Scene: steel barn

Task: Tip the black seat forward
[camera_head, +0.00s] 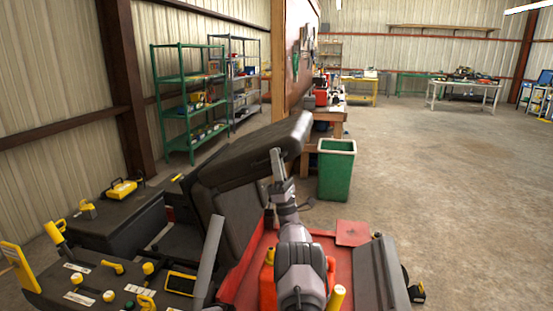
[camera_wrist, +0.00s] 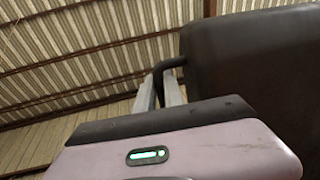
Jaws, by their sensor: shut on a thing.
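The black seat (camera_head: 250,146) is in the middle of the head view, with one thick cushion sloping up to the right and another black padded part (camera_head: 228,205) standing below it. In the wrist view the seat (camera_wrist: 255,65) fills the upper right as a dark slab. My gripper (camera_head: 277,157) is at the near side of the sloping cushion. In the wrist view my gripper (camera_wrist: 163,82) is shut on a thin black bent bar (camera_wrist: 172,63) that runs to the seat's edge. The exact grip on the bar is partly hidden by my gripper's body.
A black console with yellow levers (camera_head: 110,275) is at lower left. Red bodywork (camera_head: 250,270) lies under my arm. A green bin (camera_head: 337,170) and a workbench (camera_head: 328,112) stand behind. Green shelving (camera_head: 185,105) is at left. The concrete floor at right is open.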

